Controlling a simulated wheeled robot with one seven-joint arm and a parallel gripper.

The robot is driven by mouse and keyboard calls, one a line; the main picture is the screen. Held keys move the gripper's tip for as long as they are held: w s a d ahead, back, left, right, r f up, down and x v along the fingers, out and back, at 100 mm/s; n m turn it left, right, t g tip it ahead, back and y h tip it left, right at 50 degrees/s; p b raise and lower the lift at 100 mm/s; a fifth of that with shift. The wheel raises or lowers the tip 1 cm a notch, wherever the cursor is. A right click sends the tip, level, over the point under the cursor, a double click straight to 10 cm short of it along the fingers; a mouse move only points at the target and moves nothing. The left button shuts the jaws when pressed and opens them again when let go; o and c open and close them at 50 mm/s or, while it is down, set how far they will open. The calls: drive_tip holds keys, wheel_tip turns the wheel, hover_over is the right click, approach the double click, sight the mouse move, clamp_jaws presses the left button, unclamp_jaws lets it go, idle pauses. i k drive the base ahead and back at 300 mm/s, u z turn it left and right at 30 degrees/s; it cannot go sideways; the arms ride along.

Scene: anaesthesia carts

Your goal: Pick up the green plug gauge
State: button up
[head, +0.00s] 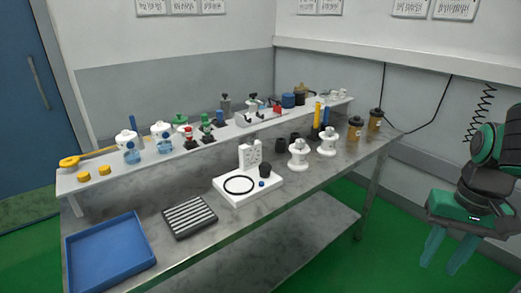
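I cannot tell for certain which item is the green plug gauge. A small green and black upright piece (206,124) stands on the raised shelf, beside a similar red and white one. A green-topped item (180,120) stands just behind and left of them. My gripper (441,266) is at the far right of the head view, off the bench's right end and well away from both green items. Its two teal fingers point down, apart, with nothing between them.
The metal bench holds a blue tray (108,254), a grey slotted block (189,217), a white fixture (248,187), white spools (298,152) and brown-capped bottles (355,128). The raised shelf (160,154) is crowded with small parts. Green floor lies open before the bench.

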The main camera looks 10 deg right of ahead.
sight(206, 125)
drive_tip(key=u, duration=0.05)
drive_tip(key=i, duration=1)
drive_tip(key=u, duration=0.45)
drive_tip(key=k, duration=0.7)
drive_tip(key=z, duration=0.55)
drive_tip(key=i, duration=0.95)
drive_tip(key=u, duration=0.05)
